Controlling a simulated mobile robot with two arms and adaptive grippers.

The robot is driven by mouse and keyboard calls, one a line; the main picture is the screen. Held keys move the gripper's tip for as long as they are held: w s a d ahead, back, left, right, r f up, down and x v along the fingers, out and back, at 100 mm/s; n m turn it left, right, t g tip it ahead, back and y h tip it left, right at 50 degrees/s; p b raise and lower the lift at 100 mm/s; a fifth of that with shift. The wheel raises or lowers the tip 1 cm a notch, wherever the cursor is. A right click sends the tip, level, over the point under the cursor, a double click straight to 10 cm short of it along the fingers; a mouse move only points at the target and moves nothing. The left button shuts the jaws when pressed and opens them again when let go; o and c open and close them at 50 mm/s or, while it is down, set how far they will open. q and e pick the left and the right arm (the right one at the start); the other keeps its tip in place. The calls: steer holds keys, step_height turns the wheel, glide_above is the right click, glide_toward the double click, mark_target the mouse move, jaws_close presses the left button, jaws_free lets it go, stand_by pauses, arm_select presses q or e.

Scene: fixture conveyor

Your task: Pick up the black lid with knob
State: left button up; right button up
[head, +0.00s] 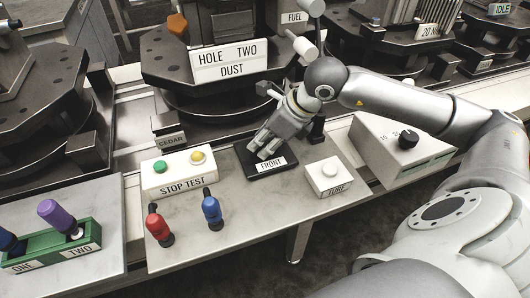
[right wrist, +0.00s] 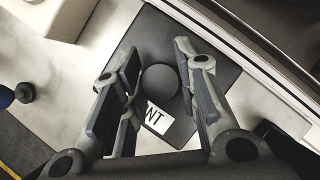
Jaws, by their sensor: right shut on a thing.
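The black lid (head: 287,173) is a flat dark square plate with a white FRONT label, on the grey table in the head view. In the right wrist view the lid (right wrist: 205,57) lies below the fingers, and its round dark knob (right wrist: 160,82) is between them. My right gripper (head: 263,148) comes down over the lid and is shut on the knob, which its fingers hide in the head view. The lid looks flat on the table; I cannot tell whether it is lifted at all. My left gripper is not in view.
Close to the lid stand a STOP TEST button box (head: 181,184) on the left and a white TURF button box (head: 328,177) on the right. Red (head: 154,226) and blue (head: 211,209) handles stand in front. A dial box (head: 385,150) is farther right.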

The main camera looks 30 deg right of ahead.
mark_target(279, 156)
jaws_close()
steer(key=shift+r, duration=0.45)
step_height(279, 156, up, 2)
steer(key=shift+r+p, duration=0.2)
steer(key=shift+p, duration=0.1)
arm_select(q)
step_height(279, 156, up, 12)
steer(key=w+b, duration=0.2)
steer(key=b, duration=0.2)
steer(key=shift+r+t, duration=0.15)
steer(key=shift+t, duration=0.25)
arm_select(e)
steer(key=s+d+r, duration=0.7)
steer(key=s+r, duration=0.2)
steer(key=s, duration=0.3)
steer(key=shift+d+r, duration=0.15)
steer(key=shift+r, duration=0.25)
